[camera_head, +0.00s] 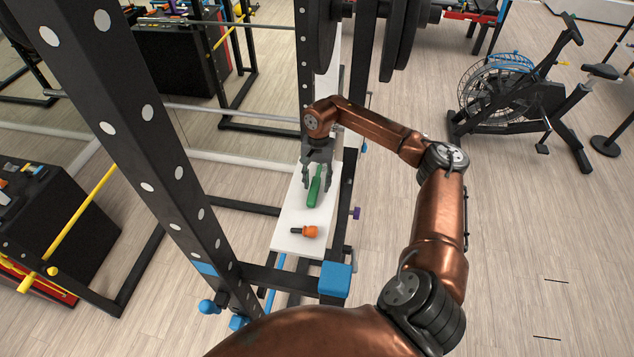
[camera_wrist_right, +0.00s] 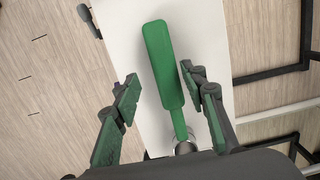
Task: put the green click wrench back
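The green click wrench (camera_head: 314,192) has a long green handle and shows over a white board (camera_head: 290,243) inside the rack. In the right wrist view the wrench (camera_wrist_right: 163,60) runs up the picture, its narrow neck leading to a metal head partly hidden by my gripper. My right gripper (camera_head: 317,182) is at the wrench, with its fingers open on either side of it. The left finger stands clear of the handle; the right finger is close beside it, and I cannot tell if it touches. My left gripper is not in view.
An orange-handled tool (camera_head: 309,232) lies on the board near the wrench. A black rack upright (camera_head: 150,115) stands left of the board, and weight plates (camera_head: 405,35) hang behind my right arm. An exercise bike (camera_head: 515,95) stands at the back right. The floor at right is open.

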